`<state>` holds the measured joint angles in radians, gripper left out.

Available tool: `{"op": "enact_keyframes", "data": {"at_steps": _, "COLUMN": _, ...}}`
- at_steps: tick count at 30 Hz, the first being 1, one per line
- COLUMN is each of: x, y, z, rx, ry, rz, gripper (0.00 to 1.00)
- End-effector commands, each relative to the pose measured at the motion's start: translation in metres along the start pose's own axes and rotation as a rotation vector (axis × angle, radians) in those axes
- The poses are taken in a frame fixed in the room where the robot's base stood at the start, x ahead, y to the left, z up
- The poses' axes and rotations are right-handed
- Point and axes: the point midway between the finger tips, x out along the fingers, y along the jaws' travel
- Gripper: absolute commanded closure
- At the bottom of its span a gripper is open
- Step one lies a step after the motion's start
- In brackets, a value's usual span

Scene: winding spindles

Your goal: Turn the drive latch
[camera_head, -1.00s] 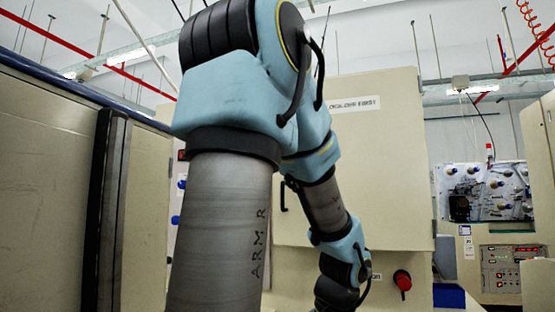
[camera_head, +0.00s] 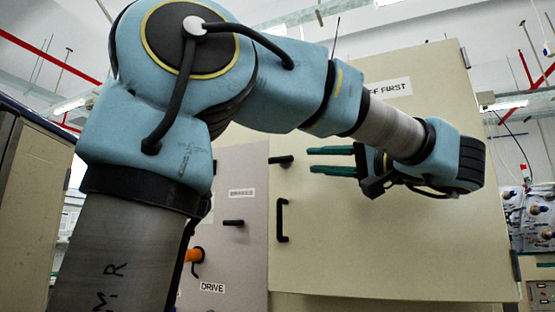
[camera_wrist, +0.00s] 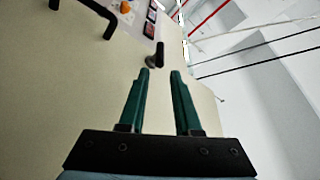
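The "DRIVE" label (camera_head: 212,288) is low on the grey panel, left of the cream door. Just above it, an orange part (camera_head: 194,255) with a dark piece below is partly hidden by my arm. A black lever (camera_head: 233,223) sits higher on that panel. Another black lever (camera_head: 281,161) is at the cream door's upper left. My gripper (camera_head: 311,160) is open and empty, its green fingers pointing left towards this upper lever, apart from it. In the wrist view, a dark lever (camera_wrist: 154,56) shows just beyond the open fingertips (camera_wrist: 160,72).
The cream door (camera_head: 400,230) fills the middle, with a "FIRST" label (camera_head: 389,90) partly covered by my arm. A black bar handle (camera_head: 282,220) sticks out near its left edge. A beige cabinet (camera_head: 30,190) stands at the left. Spindle machinery (camera_head: 530,215) is at the right.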

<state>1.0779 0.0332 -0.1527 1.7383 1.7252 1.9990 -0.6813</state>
Motion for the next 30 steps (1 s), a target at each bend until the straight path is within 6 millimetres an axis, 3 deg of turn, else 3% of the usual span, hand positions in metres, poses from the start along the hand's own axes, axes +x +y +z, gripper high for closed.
{"op": "enact_keyframes", "data": {"at_steps": 7, "x": 0.023, "y": -0.007, "z": -0.003, "rx": 0.006, "ry": -0.004, "rz": -0.001, "gripper": 0.68}}
{"op": "enact_keyframes", "data": {"at_steps": 18, "x": 0.087, "y": -0.003, "z": 0.0, "rx": 0.005, "ry": -0.002, "rz": 0.0, "gripper": 0.68}}
{"op": "enact_keyframes", "data": {"at_steps": 30, "x": 0.101, "y": 0.0, "z": 0.001, "rx": 0.004, "ry": -0.002, "rz": 0.002, "gripper": 0.68}}
